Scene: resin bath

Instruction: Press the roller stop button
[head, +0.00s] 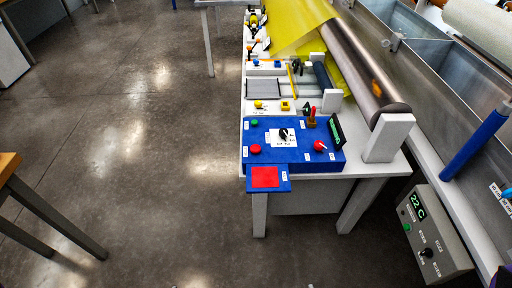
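A blue control panel (290,163) lies on the near end of a white table (379,186). On its left side are a round red button (255,148) and, farther back, a small green button (254,122). A black rotary switch (283,134) sits on a white plate in the middle. A red knob (320,145) with a white pointer is on the right. A red square pad (265,177) is at the near edge. The labels are too small to read, so I cannot tell which control is named roller stop. Neither of my grippers is in view.
A large metal roller (362,69) carries a yellow sheet (297,29) beside metal troughs (437,48). A grey box (432,236) with a green display reading 22 C stands at the lower right. A wooden-topped table (9,164) is at left. The floor between is clear.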

